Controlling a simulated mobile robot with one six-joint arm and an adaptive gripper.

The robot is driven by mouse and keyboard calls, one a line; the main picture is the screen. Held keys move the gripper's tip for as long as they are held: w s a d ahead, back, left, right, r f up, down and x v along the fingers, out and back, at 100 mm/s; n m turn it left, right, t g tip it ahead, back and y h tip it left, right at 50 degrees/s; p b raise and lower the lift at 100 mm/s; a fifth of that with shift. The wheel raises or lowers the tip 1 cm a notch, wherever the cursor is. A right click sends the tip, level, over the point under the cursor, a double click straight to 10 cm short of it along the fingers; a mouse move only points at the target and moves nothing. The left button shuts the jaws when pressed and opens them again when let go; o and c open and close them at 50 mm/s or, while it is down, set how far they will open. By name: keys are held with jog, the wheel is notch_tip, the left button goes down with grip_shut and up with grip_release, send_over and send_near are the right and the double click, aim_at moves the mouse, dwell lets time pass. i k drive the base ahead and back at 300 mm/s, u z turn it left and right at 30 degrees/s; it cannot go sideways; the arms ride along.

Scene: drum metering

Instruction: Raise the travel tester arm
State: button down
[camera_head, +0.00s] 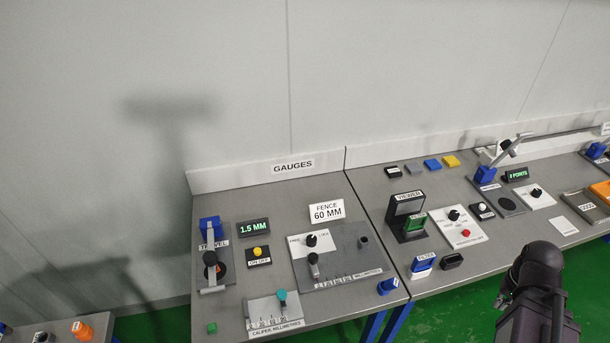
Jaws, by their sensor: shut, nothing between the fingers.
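The travel tester stands at the left of the gauges table. It has a blue block (207,226) at its back, a "TRAVEL" label and a dark base with an orange part. The tester's pale grey arm (210,242) runs from the blue block toward the front, over the dark base, where a black knob shows. I cannot tell its exact height above the base. A display (253,228) beside it reads 1.5 MM. A dark part of my own arm shows at the lower right, far from the tester. My gripper is not in view.
An on/off box (259,254) with a yellow button sits right of the tester. A caliper (274,313) and a small green block (212,328) lie in front. A fence gauge (341,258) is further right. A viewer (408,216) stands on the adjoining table.

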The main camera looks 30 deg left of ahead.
aim_at(210, 258)
jog(key=z, duration=1.35)
jog(key=k, duration=0.1)
jog(key=u, duration=2.8)
